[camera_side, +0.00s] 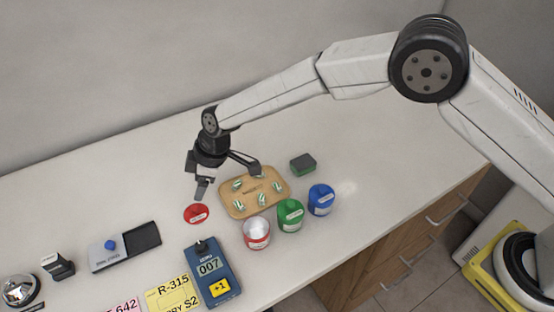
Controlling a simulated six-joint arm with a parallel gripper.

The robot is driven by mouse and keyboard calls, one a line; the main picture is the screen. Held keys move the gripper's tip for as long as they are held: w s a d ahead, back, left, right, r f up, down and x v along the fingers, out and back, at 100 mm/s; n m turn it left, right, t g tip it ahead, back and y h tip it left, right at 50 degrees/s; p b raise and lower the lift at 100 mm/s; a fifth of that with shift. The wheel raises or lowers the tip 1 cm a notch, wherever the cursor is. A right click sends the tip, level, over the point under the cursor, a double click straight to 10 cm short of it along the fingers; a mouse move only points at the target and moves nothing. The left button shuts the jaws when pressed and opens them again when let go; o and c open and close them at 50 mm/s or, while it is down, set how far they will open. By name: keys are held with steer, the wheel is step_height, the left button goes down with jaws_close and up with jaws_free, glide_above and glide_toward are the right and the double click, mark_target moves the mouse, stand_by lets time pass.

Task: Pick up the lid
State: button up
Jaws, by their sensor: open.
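A red round lid (196,213) with a pale label lies flat on the white counter, left of the wooden tray. My gripper (230,186) points downward above the counter. Its fingers are spread apart, one over the lid's upper side and the other over the tray's back edge. Nothing shows between the fingers. The exact height of the fingertips over the lid is hard to tell. An open jar with a red label (256,233) stands in front of the tray; it has no lid on top and looks whitish inside.
A wooden tray (227,208) holds several small green-and-white pieces. Green (290,216) and blue (321,200) lidded jars stand right of the open jar. A blue device (224,285), a scale (108,256), a bell (19,289) and a green-grey block (302,164) are nearby. The back left counter is clear.

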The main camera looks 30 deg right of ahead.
mark_target(194, 207)
steer(key=shift+x, duration=1.1)
steer(key=shift+f, duration=0.1)
steer(key=shift+s+x, duration=0.2)
steer(key=shift+x, duration=1.05)
steer(key=shift+s+x, duration=0.2)
steer(key=shift+x, duration=1.05)
steer(key=shift+f, duration=0.1)
jaws_close()
